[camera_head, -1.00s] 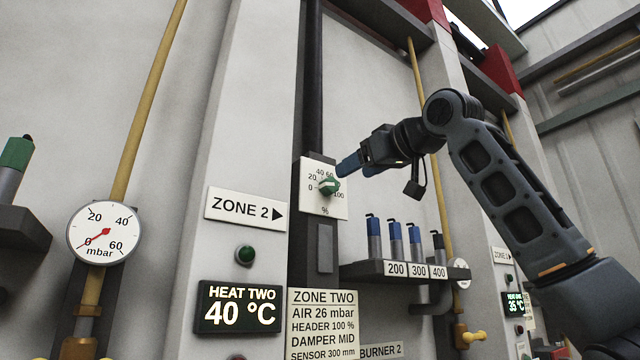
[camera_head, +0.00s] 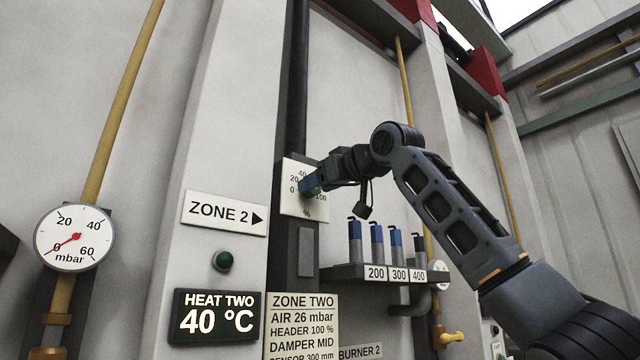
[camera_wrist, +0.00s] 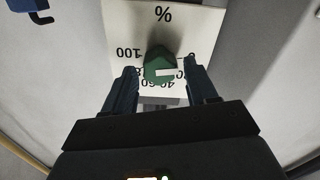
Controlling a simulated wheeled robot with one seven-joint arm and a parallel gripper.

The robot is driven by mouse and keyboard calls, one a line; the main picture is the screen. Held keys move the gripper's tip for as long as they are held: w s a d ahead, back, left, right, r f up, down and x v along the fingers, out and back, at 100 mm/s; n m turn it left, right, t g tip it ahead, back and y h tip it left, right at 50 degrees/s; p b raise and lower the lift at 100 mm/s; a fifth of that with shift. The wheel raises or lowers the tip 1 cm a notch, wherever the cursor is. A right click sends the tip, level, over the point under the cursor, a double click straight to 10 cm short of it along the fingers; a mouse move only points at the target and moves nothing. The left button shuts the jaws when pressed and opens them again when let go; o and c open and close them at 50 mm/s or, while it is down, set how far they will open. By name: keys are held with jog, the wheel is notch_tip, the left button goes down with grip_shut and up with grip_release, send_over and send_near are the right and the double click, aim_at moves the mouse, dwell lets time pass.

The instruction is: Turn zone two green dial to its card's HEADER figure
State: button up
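The green dial (camera_wrist: 160,66) sits on a white percent scale plate (camera_head: 303,208) marked 0 to 100. In the wrist view the plate appears upside down, and a white mark shows on the dial. My gripper (camera_head: 308,188) is at the dial, its blue fingers partly hiding it in the head view. In the wrist view the fingers of my gripper (camera_wrist: 160,76) stand open on either side of the dial, with gaps visible. The zone two card (camera_head: 302,326) below reads AIR 26 mbar, HEADER 100 %, DAMPER MID, SENSOR 300 mm.
A shelf (camera_head: 345,273) marked 200, 300, 400 holds several upright blue- and black-topped probes (camera_head: 377,245) just below my arm. A ZONE 2 sign (camera_head: 224,212), green lamp (camera_head: 223,261) and 40 °C display (camera_head: 215,316) are left of the dial. A pressure gauge (camera_head: 74,237) is far left.

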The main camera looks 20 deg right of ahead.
jog(key=c, duration=0.8)
jog(key=shift+c, duration=0.2)
jog(key=shift+m, duration=0.4)
jog(key=shift+f+n+p, duration=0.15)
jog(key=shift+n+p, duration=0.8)
jog(key=shift+n, duration=4.55)
jog(key=shift+f+n+p, duration=0.15)
jog(key=shift+n+p, duration=0.8)
jog(key=shift+n, duration=4.55)
jog(key=shift+f+n+p, duration=0.15)
jog(key=shift+n+p, duration=0.8)
jog(key=shift+n, duration=4.55)
